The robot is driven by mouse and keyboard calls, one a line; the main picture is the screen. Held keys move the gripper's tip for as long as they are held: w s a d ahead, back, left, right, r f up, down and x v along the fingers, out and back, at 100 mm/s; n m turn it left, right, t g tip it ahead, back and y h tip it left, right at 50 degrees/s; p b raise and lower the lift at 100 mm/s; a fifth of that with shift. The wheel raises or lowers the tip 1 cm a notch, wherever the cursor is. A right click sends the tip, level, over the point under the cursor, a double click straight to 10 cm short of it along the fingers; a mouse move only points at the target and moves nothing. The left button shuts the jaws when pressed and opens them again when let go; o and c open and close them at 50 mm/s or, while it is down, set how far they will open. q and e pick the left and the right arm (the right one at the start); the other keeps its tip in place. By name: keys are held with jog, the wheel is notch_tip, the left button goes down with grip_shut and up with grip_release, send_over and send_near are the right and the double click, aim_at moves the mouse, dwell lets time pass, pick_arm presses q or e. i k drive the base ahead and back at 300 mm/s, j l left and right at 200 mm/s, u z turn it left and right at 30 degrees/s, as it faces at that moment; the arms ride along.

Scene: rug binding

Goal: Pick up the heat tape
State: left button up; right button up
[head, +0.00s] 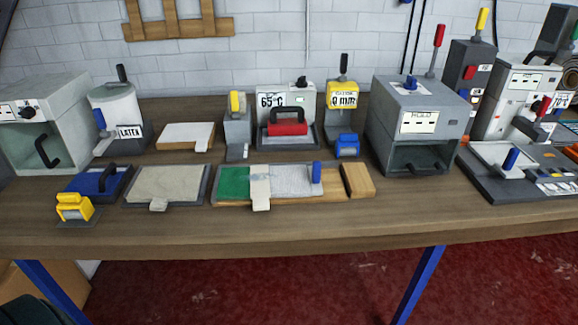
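No item is labelled heat tape, and I cannot tell for sure which one it is. A pale strip (261,188) lies across a board with a green part (234,183) and a speckled grey part (290,180) at the bench's front middle; its end hangs over the board's front edge. A blue roll-like piece (347,145) sits at the foot of the yellow-topped dispenser (342,95). Neither of my grippers is in view.
The wooden bench (300,222) has a clear front strip.

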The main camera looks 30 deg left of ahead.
aim_at(259, 178)
jog(key=j, duration=0.45)
jog(key=k+j, duration=0.15)
jog(key=j, duration=0.25)
jog(key=j+z, duration=0.1)
jog(key=j, duration=0.35)
jog(key=k, duration=0.1)
